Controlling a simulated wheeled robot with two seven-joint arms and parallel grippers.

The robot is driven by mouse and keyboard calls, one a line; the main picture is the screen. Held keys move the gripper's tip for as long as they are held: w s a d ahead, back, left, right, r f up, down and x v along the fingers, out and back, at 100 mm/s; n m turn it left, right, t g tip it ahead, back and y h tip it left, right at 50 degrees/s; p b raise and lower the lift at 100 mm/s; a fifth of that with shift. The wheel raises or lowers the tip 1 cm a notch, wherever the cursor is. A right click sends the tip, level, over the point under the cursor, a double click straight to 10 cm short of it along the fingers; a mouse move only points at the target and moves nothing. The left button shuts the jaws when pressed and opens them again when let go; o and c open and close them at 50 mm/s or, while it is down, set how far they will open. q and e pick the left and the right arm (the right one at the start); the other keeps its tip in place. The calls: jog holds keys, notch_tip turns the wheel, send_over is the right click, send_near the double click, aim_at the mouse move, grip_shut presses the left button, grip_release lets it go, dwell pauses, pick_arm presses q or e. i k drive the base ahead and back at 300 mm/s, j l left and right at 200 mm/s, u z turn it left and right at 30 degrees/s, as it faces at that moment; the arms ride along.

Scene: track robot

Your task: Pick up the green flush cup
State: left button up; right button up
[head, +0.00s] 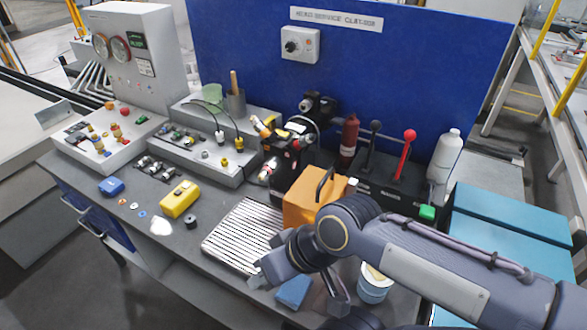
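A pale green translucent cup (212,94) stands upright on the raised grey shelf at the back left, beside a grey cup holding a wooden-handled tool. It is the only green cup I can make out. My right gripper (302,284) is low at the front of the bench, far from the green cup. Its two fingers are spread apart, with nothing seen held between them. My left gripper is not in view.
A grey holder (235,103) with a wooden handle stands right of the cup. Black cables and fittings sit in front. A yellow case (179,199), ribbed tray (238,236), orange box (301,203) and blue block (293,291) occupy the bench. A blue panel (240,40) rises behind.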

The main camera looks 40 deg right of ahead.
aim_at(212, 93)
jog(key=z, duration=2.2)
jog(key=j+z, duration=0.7)
jog(key=k+j+z, duration=0.15)
jog(key=z, duration=0.2)
jog(key=k+j+z, duration=0.1)
jog(key=j, duration=0.35)
jog(key=k+j+z, duration=0.1)
jog(key=j, duration=0.35)
jog(key=k+j+z, duration=0.15)
jog(key=k+j, duration=0.15)
jog(key=k+j+z, duration=0.1)
jog(key=j, duration=0.45)
jog(key=k+j+z, duration=0.1)
jog(key=k+j, duration=0.3)
jog(key=j, duration=0.5)
